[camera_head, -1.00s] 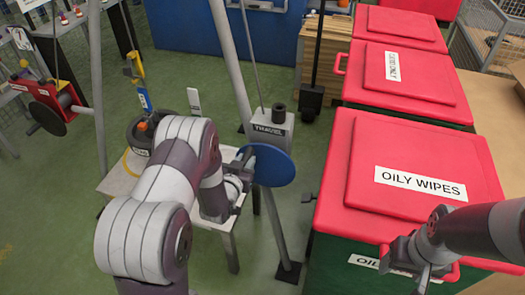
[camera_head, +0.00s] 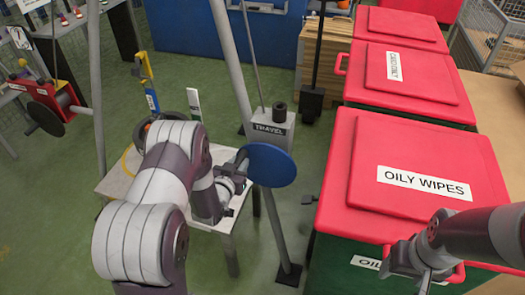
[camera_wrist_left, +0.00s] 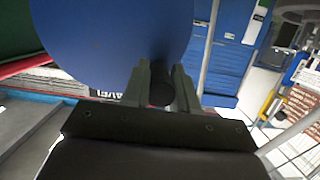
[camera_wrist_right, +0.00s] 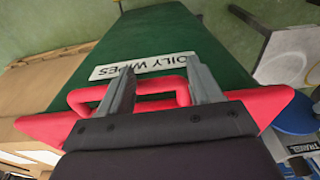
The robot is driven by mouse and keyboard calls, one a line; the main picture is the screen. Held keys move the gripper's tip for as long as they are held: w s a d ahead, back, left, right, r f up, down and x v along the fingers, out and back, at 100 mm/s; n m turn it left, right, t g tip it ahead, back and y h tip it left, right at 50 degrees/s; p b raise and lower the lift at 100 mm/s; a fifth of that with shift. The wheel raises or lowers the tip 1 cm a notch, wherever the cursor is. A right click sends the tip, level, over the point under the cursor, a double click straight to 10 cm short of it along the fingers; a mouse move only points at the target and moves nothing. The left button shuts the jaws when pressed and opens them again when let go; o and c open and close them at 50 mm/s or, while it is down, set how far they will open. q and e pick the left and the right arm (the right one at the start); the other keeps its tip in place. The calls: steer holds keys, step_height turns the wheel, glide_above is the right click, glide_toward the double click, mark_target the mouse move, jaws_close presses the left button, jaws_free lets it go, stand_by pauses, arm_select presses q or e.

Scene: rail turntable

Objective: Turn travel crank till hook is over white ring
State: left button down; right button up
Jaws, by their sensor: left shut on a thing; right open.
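The travel crank, a blue disc (camera_head: 268,166) beside the grey box marked TRAVEL (camera_head: 271,128), also shows in the left wrist view (camera_wrist_left: 105,40). My left gripper (camera_head: 240,172) is shut on its dark handle (camera_wrist_left: 160,92), with the fingers (camera_wrist_left: 164,88) on either side. The yellow and blue hook block (camera_head: 147,80) hangs above the small table, left of the TRAVEL box; the hook's lower end is hidden by my left arm. I cannot make out a white ring. My right gripper (camera_head: 415,268) is open near the front of the OILY WIPES bin.
Red-lidded bins (camera_head: 435,160) stand at right. The front one's red handle (camera_wrist_right: 160,84) lies close to my open right fingers. A pale table (camera_head: 120,185) with a yellow ring and a partly hidden dark round object stands under my left arm. Grey poles (camera_head: 232,70) rise nearby.

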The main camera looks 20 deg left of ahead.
arm_select(q)
steer(key=shift+w+a+r, duration=0.1)
steer(key=shift+w+a, duration=0.05)
steer(key=shift+a, duration=0.15)
steer(key=shift+f+b, duration=0.45)
steer(key=shift+b, duration=0.05)
steer(key=shift+a+f+b, duration=0.5)
steer(key=shift+a+f, duration=0.05)
steer(key=shift+f, duration=0.35)
